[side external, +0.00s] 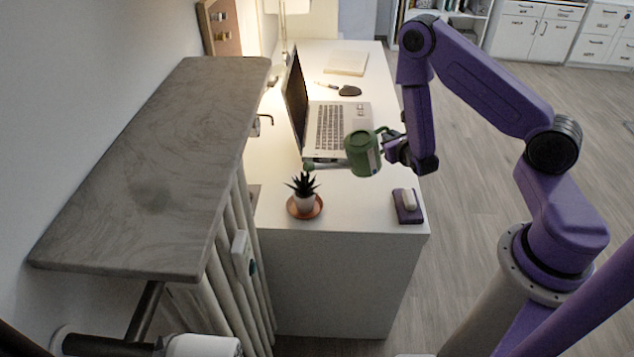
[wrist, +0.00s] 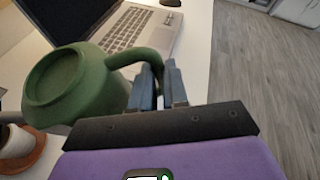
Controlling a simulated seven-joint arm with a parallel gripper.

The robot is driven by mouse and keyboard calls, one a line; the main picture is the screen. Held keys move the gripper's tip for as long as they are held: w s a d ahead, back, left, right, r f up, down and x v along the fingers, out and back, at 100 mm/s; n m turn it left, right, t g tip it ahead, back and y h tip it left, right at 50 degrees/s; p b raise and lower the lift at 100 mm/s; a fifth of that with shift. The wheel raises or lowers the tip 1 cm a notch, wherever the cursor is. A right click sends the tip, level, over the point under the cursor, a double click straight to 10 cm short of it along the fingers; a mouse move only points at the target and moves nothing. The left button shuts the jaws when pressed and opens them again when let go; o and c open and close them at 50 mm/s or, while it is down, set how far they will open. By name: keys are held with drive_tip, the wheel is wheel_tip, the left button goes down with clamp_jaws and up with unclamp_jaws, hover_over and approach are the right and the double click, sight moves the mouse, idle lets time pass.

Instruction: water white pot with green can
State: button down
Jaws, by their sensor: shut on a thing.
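The green watering can (side external: 362,154) is held in the air above the white desk by my gripper (side external: 388,143). My gripper is shut on the can's handle, and this also shows in the wrist view, where the fingers (wrist: 158,88) close on the handle of the can (wrist: 80,85). In the side view the can's spout points left, its tip above and close to the plant. The white pot (side external: 305,201) holds a dark spiky plant and stands on a terracotta saucer (side external: 317,212) near the desk's front left. The saucer is partly visible at the wrist view's left edge.
An open laptop (side external: 336,125) stands behind the can. A purple block with a white piece (side external: 408,204) lies at the desk's front right. A dark mouse (side external: 350,90), a pen and a notebook (side external: 346,63) lie farther back. A grey wooden shelf (side external: 160,160) overhangs the left.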

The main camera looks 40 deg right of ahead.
sight(387, 127)
drive_tip(key=shift+w+a+r+n+h, duration=0.15)
drive_tip(key=shift+r+n, duration=0.1)
drive_tip(key=shift+r, duration=0.2)
drive_tip(key=shift+s+a+r+n+h, duration=0.15)
drive_tip(key=shift+r+n, duration=0.1)
drive_tip(key=shift+r, duration=0.15)
idle(1.2)
drive_tip(key=shift+w+a+r+n+h, duration=0.25)
drive_tip(key=shift+a+r+n+h, duration=0.2)
drive_tip(key=shift+r+n, duration=0.35)
idle(1.8)
idle(1.0)
drive_tip(key=shift+m, duration=0.3)
drive_tip(key=f, duration=0.1)
drive_tip(key=d+f+m+y, duration=0.1)
drive_tip(key=shift+s+d+f+m+y, duration=0.1)
drive_tip(key=shift+s+f+m+y, duration=0.05)
drive_tip(key=shift+f+m+y, duration=0.15)
idle(0.3)
